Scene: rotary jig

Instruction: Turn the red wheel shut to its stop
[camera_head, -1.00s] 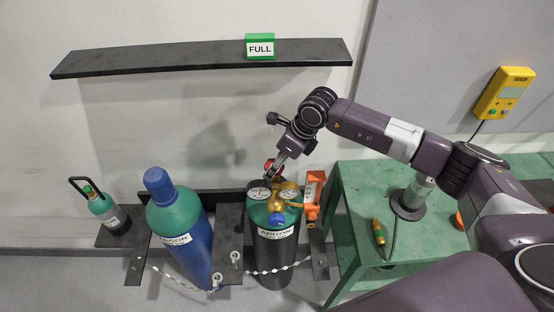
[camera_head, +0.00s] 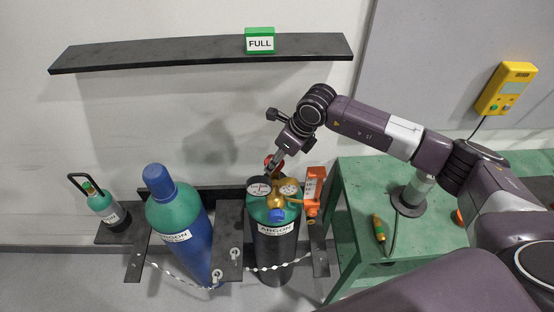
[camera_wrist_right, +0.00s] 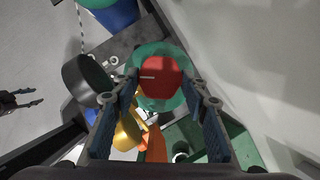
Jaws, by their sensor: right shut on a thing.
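The red wheel (camera_head: 269,161) sits on top of the argon cylinder (camera_head: 274,248) with the green shoulder and dark body. In the right wrist view the red wheel (camera_wrist_right: 158,77) shows as a round cap with a pale mark. My right gripper (camera_head: 274,168) reaches down to it from above. Its two fingers (camera_wrist_right: 166,92) are on either side of the wheel and shut on it. A dark two-pronged shape at the left edge of the right wrist view looks like my left gripper (camera_wrist_right: 38,97), empty with prongs apart. It is outside the head view.
The brass regulator (camera_head: 283,196) with gauges (camera_head: 259,188) and an orange part (camera_head: 313,188) crowd the wheel. A blue argon cylinder (camera_head: 190,245) stands left, a small bottle (camera_head: 103,203) farther left. A green table (camera_head: 355,205) is right. A black shelf (camera_head: 160,52) holds a FULL sign (camera_head: 260,41).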

